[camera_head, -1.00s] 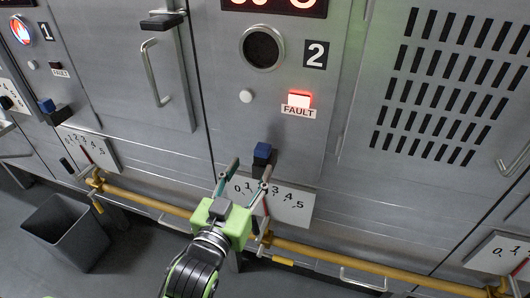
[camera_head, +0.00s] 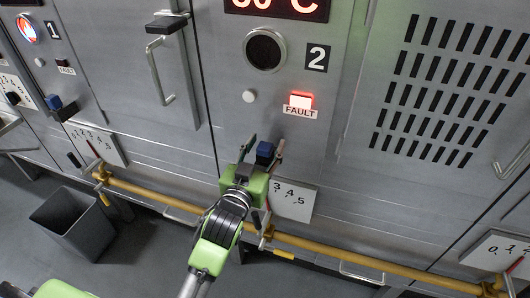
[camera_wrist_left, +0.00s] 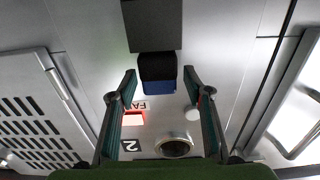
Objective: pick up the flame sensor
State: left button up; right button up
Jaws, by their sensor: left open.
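The flame sensor appears to be the small blue-capped black block (camera_head: 265,151) on the grey panel front, below the lit FAULT lamp of unit 2. In the left wrist view its blue end and black body (camera_wrist_left: 158,82) show between the fingertips, under a dark square block. My left gripper (camera_head: 263,145) is open, with one finger on each side of the sensor. The fingertips (camera_wrist_left: 158,78) look apart from it, with a gap on both sides. My right gripper is not in view.
A white dial plate (camera_head: 291,201) sits just below the sensor, partly hidden by my gripper. A yellow pipe (camera_head: 330,250) runs along the panel's lower front. A grey bin (camera_head: 75,222) stands on the floor at left. Another blue-capped block (camera_head: 54,102) is on unit 1.

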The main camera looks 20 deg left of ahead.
pick_arm(q)
jog(key=c, duration=1.2)
jog(key=shift+c, duration=0.2)
